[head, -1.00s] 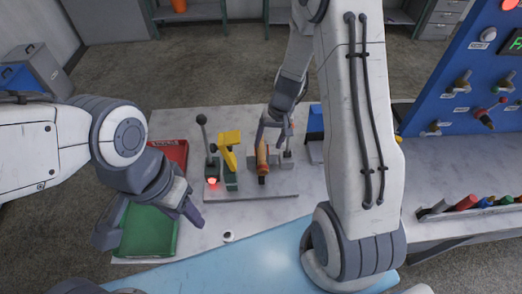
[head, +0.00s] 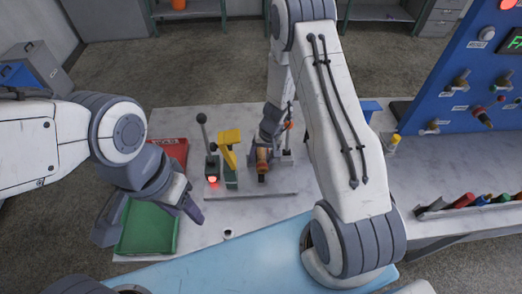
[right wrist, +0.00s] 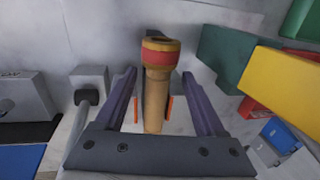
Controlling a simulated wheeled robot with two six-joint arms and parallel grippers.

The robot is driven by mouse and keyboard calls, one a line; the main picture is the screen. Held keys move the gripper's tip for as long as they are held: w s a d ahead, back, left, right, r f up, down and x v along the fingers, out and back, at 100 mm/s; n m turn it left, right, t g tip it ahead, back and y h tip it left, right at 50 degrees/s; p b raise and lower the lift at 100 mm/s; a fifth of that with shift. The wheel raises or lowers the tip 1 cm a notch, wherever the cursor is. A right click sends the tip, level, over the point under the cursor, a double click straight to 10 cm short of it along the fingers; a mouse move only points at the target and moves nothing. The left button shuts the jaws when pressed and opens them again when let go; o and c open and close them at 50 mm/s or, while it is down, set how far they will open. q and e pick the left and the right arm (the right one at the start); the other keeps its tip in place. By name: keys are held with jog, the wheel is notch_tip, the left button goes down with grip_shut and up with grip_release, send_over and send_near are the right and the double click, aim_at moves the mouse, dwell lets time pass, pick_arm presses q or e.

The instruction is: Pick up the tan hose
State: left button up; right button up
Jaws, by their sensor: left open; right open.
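The tan hose (head: 263,157) shows in the head view as a short tan piece with a red-orange band, on the stand at the middle of the table. In the right wrist view the tan hose (right wrist: 155,100) points up the picture, its red-banded end at the top. My right gripper (right wrist: 159,76) is open, with one finger on each side of the hose and a gap at both sides. In the head view my right gripper (head: 267,143) is at the hose, its fingers partly hidden. My left gripper (head: 148,218) is open and empty over the green tray.
The green tray (head: 150,232) and a red tray (head: 172,150) lie at the left. A black-knobbed lever (head: 204,135), a yellow-and-green piece (head: 229,150) and an orange-tipped lever (head: 288,140) flank the hose closely. A blue panel (head: 460,60) stands at the right.

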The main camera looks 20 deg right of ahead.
grip_shut()
jog(key=shift+r, duration=0.1)
